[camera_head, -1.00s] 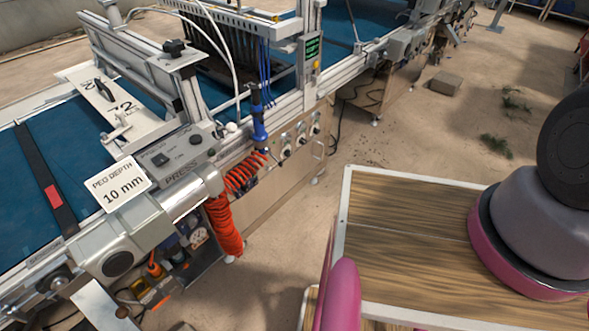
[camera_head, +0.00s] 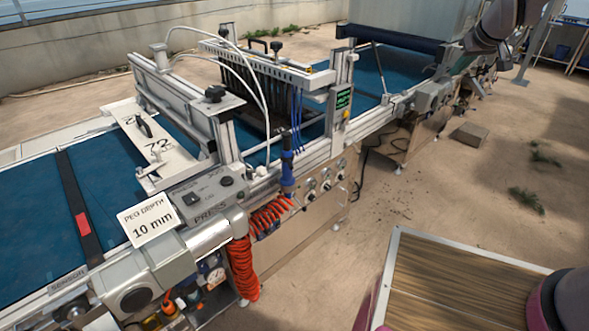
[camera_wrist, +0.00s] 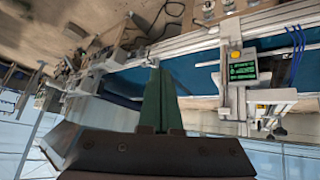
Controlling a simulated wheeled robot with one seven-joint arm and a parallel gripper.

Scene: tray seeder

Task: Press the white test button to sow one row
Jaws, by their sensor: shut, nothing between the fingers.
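The seeder's grey press panel (camera_head: 208,196) sits at the left-centre of the head view, with dark switches and knobs. A small white round cap (camera_head: 261,171) stands on the rail to its right; I cannot tell whether it is the white test button. A control box with a green-lettered display (camera_head: 343,101) and a yellow button (camera_head: 346,115) stands on a post. That display also shows in the wrist view (camera_wrist: 243,71), right of my gripper (camera_wrist: 159,72). My gripper is shut and empty, its dark green fingers together and apart from the machine. My arm shows at the head view's top right.
A blue conveyor belt (camera_head: 30,215) runs along the machine. A coiled orange hose (camera_head: 242,268) hangs at its front beside a blue-handled tool (camera_head: 287,165). A "PEG DEPTH 10 mm" sign (camera_head: 147,219) stands near the panel. The floor at right is mostly clear.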

